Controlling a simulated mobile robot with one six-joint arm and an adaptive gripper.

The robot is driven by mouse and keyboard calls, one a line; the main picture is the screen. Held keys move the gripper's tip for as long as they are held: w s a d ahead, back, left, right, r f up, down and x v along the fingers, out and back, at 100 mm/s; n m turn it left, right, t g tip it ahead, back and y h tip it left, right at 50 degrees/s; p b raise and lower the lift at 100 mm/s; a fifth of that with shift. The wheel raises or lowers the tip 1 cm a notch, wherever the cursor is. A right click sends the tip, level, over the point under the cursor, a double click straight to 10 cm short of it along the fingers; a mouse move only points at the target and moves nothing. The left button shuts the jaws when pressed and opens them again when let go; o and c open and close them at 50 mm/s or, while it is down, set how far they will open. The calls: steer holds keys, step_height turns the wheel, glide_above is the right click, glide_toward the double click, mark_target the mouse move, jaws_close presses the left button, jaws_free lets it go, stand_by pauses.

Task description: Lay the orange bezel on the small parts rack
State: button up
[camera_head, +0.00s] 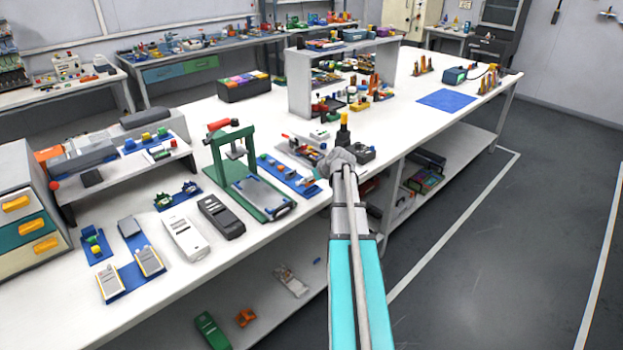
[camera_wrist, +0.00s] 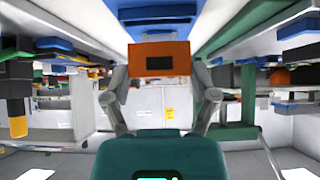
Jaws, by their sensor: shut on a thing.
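The orange bezel, a flat rectangular piece with a small dark window (camera_wrist: 160,52), is between the fingertips of my gripper (camera_wrist: 160,74) in the wrist view. My gripper is shut on it, one grey finger on each side. A blue surface shows just beyond the bezel, at the top of the wrist view; I cannot tell if they touch. I cannot tell for sure which holder is the small parts rack; a white shelf unit (camera_head: 299,84) with many small parts stands on the bench beyond my arm.
A white bench (camera_head: 275,235) runs across the head view. A green press (camera_head: 232,150), dark and white handheld devices and blue trays crowd its left part. A black and yellow upright item (camera_head: 344,130) stands close to my wrist. A blue mat (camera_head: 446,100) farther right is bare.

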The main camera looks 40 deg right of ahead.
steer(key=shift+f+b, duration=1.3)
steer(key=shift+f, duration=0.1)
steer(key=o, duration=0.6)
steer(key=shift+r, duration=0.15)
step_height(320, 180, up, 8)
steer(key=p, duration=0.8)
steer(key=shift+r+p, duration=0.25)
steer(key=shift+p, duration=0.15)
stand_by(0.6)
